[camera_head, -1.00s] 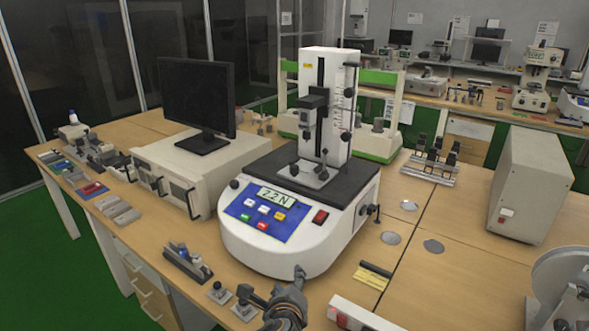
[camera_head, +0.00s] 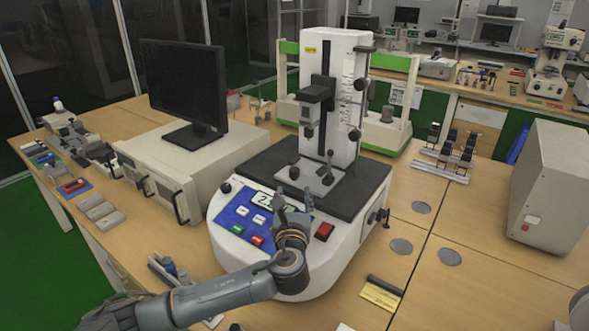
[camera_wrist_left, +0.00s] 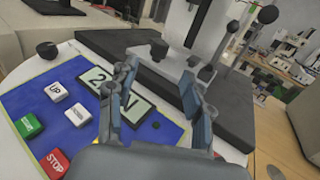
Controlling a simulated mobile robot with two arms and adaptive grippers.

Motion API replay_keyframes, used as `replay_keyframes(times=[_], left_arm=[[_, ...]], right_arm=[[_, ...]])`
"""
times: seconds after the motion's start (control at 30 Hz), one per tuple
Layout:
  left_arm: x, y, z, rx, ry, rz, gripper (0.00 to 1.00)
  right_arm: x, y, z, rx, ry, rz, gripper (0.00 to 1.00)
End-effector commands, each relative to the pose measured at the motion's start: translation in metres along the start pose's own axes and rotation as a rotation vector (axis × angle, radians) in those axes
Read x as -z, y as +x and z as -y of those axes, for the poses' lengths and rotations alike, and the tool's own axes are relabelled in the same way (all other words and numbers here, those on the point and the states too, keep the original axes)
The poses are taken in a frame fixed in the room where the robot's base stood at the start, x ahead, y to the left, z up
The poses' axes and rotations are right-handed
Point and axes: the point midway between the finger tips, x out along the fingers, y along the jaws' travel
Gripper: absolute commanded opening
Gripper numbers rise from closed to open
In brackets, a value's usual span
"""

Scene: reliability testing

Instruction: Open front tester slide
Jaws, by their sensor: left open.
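The front tester (camera_head: 345,60) is a white machine with a rounded base, a black top plate and an upright column. Its dark slide carriage (camera_head: 316,92) sits partway up the slotted column, above a small metal plate with knobs (camera_head: 311,177). My left gripper (camera_head: 295,200) is open and empty over the tester's blue front panel (camera_head: 234,210). In the left wrist view, its two fingers (camera_wrist_left: 158,78) stand apart in front of the display (camera_wrist_left: 108,97), which they partly hide. The black top plate (camera_wrist_left: 150,62) lies just beyond them. My right gripper is not in view.
A monitor (camera_head: 185,85) on a beige instrument (camera_head: 160,165) stands left of the tester. A beige box (camera_head: 556,185) stands at the right. A green-and-white frame (camera_head: 395,62) is behind.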

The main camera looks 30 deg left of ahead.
Motion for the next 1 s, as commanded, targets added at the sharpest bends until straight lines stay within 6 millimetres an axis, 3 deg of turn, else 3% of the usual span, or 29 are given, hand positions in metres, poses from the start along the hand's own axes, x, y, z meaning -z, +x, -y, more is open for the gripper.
replay_keyframes(times=[0.1, 0.2, 0.5, 0.7, 1.0], left_arm=[[-0.003, 0.027, -0.001, -0.004, 0.001, 0.003, 0.50], [-0.002, 0.049, -0.001, -0.005, 0.000, 0.001, 0.50], [-0.001, 0.097, 0.000, -0.002, -0.001, 0.000, 0.50], [0.000, 0.110, 0.000, -0.001, -0.002, -0.001, 0.50], [0.000, 0.111, 0.000, 0.000, -0.002, -0.001, 0.50]], right_arm=[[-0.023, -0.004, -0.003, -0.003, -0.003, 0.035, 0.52], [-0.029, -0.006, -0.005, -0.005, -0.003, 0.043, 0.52], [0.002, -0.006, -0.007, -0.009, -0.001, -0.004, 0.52], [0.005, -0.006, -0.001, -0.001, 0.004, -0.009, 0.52], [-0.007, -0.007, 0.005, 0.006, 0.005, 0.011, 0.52]])
